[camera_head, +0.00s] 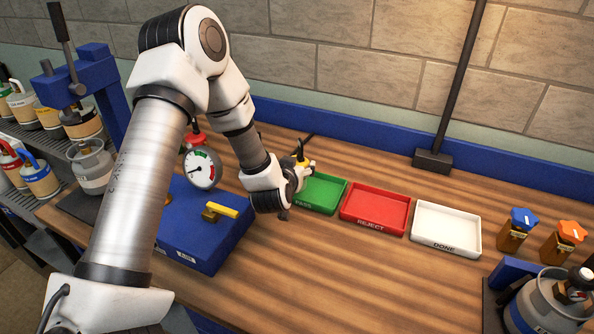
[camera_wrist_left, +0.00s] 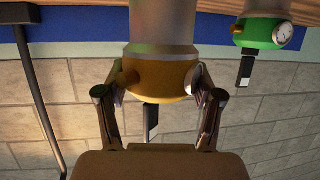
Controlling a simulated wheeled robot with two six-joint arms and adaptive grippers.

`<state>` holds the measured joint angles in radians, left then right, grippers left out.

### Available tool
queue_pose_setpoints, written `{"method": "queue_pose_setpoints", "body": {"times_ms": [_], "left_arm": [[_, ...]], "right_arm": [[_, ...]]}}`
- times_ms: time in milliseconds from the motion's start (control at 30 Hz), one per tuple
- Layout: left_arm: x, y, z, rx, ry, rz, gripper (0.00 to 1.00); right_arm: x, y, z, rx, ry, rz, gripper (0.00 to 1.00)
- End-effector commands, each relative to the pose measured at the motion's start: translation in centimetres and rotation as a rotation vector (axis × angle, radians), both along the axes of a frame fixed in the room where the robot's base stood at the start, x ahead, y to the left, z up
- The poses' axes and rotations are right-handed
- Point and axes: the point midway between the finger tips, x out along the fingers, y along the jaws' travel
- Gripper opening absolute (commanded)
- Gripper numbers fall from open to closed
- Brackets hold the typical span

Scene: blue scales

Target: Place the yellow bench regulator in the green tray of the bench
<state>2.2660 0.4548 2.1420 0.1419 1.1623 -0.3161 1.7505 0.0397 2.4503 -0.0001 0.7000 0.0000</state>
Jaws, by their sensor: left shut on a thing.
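My left gripper (camera_head: 300,176) is shut on the yellow bench regulator (camera_head: 301,160), which is mostly hidden behind the gripper in the head view. In the left wrist view my gripper (camera_wrist_left: 158,90) has a finger on each side of the regulator's yellow body (camera_wrist_left: 155,85), with a grey cylindrical part above it and a dark stem below in the picture. The green tray (camera_head: 325,205) is on the bench, and the gripper overlaps its left end. I cannot tell the regulator's height over the tray. My right gripper is not in view.
A red REJECT tray (camera_head: 375,209) and a white DONE tray (camera_head: 446,228) stand to the right. A blue box (camera_head: 190,240) with a gauge (camera_head: 202,168) lies left. A green regulator (camera_wrist_left: 260,34) shows in the wrist view. A dark pole (camera_head: 452,90) stands behind the trays.

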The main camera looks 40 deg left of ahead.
Motion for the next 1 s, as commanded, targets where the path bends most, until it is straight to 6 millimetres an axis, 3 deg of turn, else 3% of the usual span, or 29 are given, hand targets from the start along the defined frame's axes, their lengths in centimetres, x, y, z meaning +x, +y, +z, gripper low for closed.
{"method": "queue_pose_setpoints", "body": {"times_ms": [67, 300, 633, 667, 700, 1000], "left_arm": [[0.9, 0.6, 0.1, 0.001, -0.003, 0.001, 0.15], [1.0, 0.6, -3.6, 0.001, 0.000, 0.000, 0.15], [0.9, 0.6, -4.1, 0.000, -0.002, 0.000, 0.15], [0.9, 0.5, -4.0, -0.001, 0.000, 0.000, 0.77], [0.9, 0.5, -4.0, 0.000, 0.000, 0.000, 0.92], [0.9, 0.5, -4.0, -0.001, 0.000, 0.000, 0.92]], "right_arm": [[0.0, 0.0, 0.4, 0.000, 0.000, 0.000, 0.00], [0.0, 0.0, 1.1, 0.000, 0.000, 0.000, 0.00], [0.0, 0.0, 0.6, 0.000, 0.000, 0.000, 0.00], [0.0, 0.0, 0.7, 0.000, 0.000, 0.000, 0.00], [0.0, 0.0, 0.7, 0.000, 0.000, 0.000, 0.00], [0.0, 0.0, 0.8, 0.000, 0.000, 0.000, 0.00]]}}
